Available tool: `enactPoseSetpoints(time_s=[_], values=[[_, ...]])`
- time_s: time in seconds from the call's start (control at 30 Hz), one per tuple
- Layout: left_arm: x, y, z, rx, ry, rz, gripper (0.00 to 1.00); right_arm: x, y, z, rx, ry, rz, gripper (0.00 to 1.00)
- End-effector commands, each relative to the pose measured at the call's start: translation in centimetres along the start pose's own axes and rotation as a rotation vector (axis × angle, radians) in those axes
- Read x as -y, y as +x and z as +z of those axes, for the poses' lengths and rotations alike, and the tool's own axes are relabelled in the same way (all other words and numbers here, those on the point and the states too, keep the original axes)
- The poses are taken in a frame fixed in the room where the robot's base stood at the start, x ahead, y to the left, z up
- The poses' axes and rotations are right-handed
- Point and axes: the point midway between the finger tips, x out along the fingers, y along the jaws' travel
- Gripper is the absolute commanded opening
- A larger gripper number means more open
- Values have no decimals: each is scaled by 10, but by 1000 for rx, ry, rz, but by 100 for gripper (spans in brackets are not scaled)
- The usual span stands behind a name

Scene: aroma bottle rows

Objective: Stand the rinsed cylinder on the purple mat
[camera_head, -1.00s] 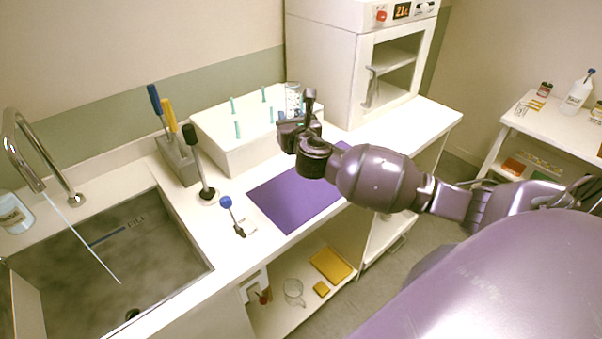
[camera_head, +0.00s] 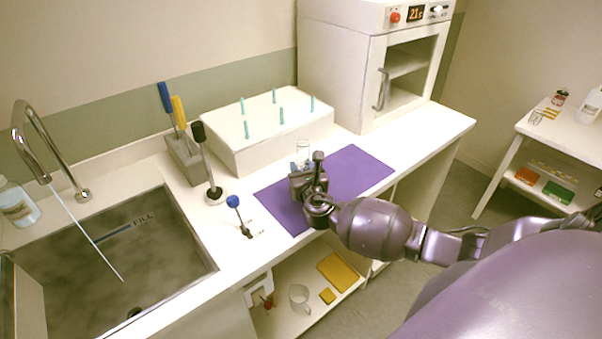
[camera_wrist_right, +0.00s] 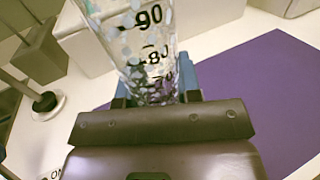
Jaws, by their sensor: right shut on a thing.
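The clear graduated cylinder (camera_head: 303,152) is upright in my right gripper (camera_head: 302,168), above or at the purple mat (camera_head: 352,170); I cannot tell whether its base touches. In the right wrist view the cylinder (camera_wrist_right: 145,50) shows black marks such as 90 and 80 and pale droplet-like spots. The right gripper's blue-edged fingers (camera_wrist_right: 150,85) are shut on it. The mat (camera_wrist_right: 265,100) spreads to the right and below there. The cylinder's base is hidden behind the gripper. My left gripper is not in view.
A white box with teal pegs (camera_head: 262,130) stands behind the mat. A white oven-like cabinet (camera_head: 370,60) stands at the back right. The mat's right part is clear.

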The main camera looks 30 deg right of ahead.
Motion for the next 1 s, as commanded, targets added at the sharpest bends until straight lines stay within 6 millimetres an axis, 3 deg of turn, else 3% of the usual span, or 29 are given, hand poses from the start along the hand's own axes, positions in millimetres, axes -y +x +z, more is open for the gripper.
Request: enactPoseSetpoints(time_s=[0.1, 0.5, 0.53, 0.67, 1.0], values=[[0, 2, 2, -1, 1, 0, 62, 0, 0, -10, 1, 0, 1, 8], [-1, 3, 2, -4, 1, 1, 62, 0, 0, -13, 1, -1, 1, 8], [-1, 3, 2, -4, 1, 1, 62, 0, 0, -13, 1, -1, 1, 35], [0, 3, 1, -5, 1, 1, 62, 0, 0, -12, 1, -1, 1, 55], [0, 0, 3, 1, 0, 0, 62, 0, 0, -10, 1, -1, 1, 58]])
